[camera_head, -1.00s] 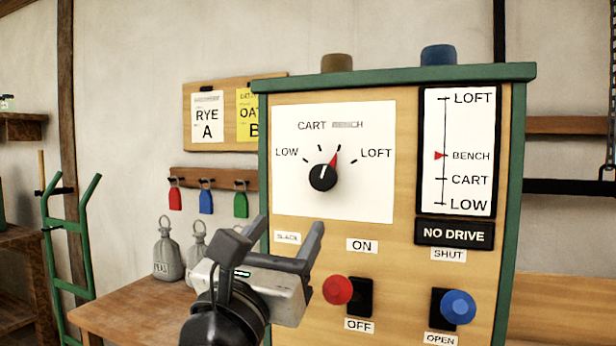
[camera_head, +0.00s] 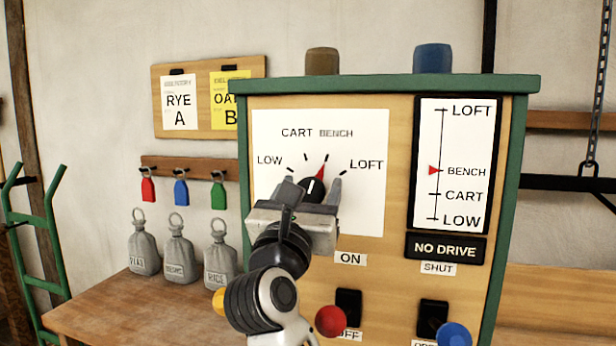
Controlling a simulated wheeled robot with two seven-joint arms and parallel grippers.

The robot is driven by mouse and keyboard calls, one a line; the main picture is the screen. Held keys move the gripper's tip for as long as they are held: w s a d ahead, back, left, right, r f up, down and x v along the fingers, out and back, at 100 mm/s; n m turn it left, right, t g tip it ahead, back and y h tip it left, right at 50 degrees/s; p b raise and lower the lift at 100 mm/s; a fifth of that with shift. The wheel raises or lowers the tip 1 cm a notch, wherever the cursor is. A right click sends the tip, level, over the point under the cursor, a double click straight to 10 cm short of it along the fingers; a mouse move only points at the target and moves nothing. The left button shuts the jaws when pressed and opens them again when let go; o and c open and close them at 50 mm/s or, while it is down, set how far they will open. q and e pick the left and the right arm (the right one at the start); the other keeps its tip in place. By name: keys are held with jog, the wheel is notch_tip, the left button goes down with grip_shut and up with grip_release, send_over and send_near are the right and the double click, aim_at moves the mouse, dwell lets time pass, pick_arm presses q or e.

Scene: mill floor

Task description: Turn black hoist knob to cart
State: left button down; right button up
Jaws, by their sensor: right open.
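The black hoist knob (camera_head: 313,188) is on the white dial plate (camera_head: 375,215) of the green-framed panel, marked LOW, CART, BENCH and LOFT. Its red pointer (camera_head: 321,170) points up and slightly right, at the BENCH tick. My right gripper (camera_head: 312,183) is open, with one finger left of the knob and one right of it. Whether the fingers touch the knob I cannot tell. The gripper body hides the knob's lower part. The height gauge (camera_head: 455,140) has its red arrow at BENCH, above a NO DRIVE sign (camera_head: 444,247). My left gripper is out of view.
Below the dial are a red ball (camera_head: 330,321) and a blue ball (camera_head: 454,335) on switches. A yellow ball (camera_head: 218,301) shows beside my right arm. Grey weights (camera_head: 178,255) stand on the bench at left, under coloured tags (camera_head: 181,193).

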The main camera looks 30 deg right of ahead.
jog(key=shift+w+d+r, duration=0.1)
jog(key=shift+w+d, duration=0.05)
jog(key=shift+d, duration=0.05)
